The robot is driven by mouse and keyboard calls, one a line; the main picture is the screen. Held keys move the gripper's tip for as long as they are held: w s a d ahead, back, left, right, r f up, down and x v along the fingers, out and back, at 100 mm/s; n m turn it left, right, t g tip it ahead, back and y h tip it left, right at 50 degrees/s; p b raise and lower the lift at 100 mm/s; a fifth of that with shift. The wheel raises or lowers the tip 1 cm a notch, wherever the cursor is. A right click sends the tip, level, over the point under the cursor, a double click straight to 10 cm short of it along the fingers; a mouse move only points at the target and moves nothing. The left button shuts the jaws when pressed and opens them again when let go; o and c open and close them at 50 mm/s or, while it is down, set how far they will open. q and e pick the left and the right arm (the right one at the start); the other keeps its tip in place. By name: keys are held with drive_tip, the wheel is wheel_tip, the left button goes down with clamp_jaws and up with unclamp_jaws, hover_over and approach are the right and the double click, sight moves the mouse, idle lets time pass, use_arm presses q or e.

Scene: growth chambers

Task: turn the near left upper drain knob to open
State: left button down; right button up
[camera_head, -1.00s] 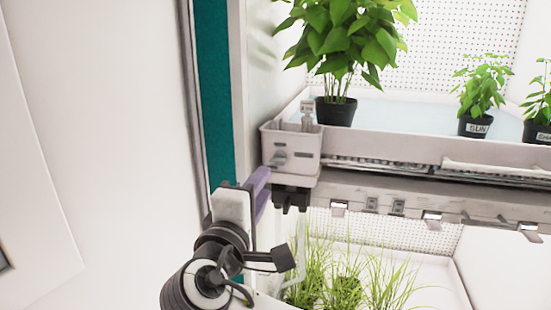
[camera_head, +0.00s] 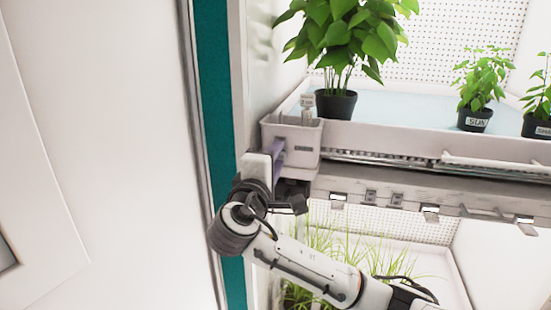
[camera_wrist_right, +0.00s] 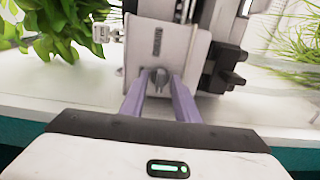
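The near left upper drain box (camera_head: 308,142) is a pale box at the left front corner of the upper tray. It also shows in the right wrist view (camera_wrist_right: 190,50). Its small grey knob (camera_wrist_right: 159,78) is on the box's face in the wrist view; in the head view my gripper covers it. My right gripper (camera_wrist_right: 159,84) has its two purple fingers around the knob, one on each side. The fingers stand apart, and firm contact with the knob is not clear. In the head view the right gripper (camera_head: 278,148) is against the box's front. My left gripper is not in view.
The upper tray (camera_head: 420,142) holds a large leafy plant (camera_head: 345,40) and smaller labelled pots (camera_head: 475,120). A metal shelf edge (camera_head: 400,185) with clips runs below it. Grass-like plants (camera_head: 325,235) stand on the lower level. A teal door edge (camera_head: 214,90) is at left.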

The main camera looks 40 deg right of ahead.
drive_tip(key=c, duration=0.7)
drive_tip(key=shift+o, duration=0.2)
use_arm(q)
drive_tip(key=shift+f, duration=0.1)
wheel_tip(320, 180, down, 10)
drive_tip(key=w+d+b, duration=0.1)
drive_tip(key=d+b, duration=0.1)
drive_tip(key=b, duration=1.1)
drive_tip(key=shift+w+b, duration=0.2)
drive_tip(key=shift+b, duration=0.2)
use_arm(e)
drive_tip(key=m, duration=1.7)
drive_tip(key=shift+m, duration=0.3)
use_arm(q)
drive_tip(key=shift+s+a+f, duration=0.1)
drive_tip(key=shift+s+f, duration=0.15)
use_arm(e)
drive_tip(key=shift+m, duration=0.3)
